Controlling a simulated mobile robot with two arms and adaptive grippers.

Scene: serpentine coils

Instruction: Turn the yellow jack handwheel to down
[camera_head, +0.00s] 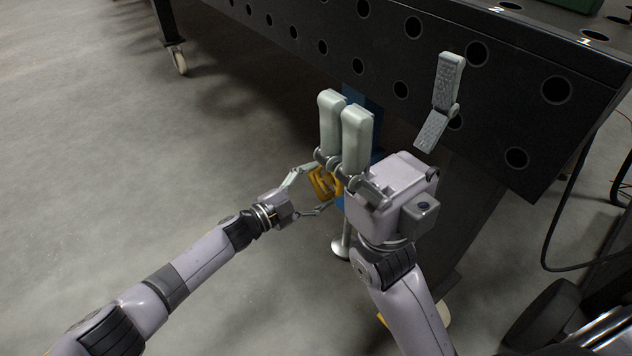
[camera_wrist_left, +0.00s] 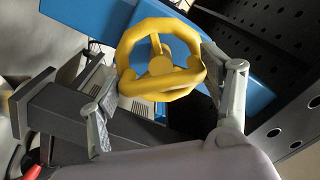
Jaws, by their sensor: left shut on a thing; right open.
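The yellow handwheel (camera_head: 322,184) shows in the head view below the dark table's edge, partly hidden by my right gripper. In the left wrist view the yellow handwheel (camera_wrist_left: 160,66) is a thick ring with spokes and a hub, in front of a blue body (camera_wrist_left: 255,98). My left gripper (camera_head: 318,187) is shut on the handwheel, with one finger on each side of its rim; its fingers also show in the left wrist view (camera_wrist_left: 158,82). My right gripper (camera_head: 400,115) is open and empty in front of the table's side, nearer the camera than the handwheel.
The dark table (camera_head: 440,50) with round holes fills the upper right. A metal foot (camera_head: 342,245) stands on the floor below the handwheel. A black cable (camera_head: 560,225) hangs at the right.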

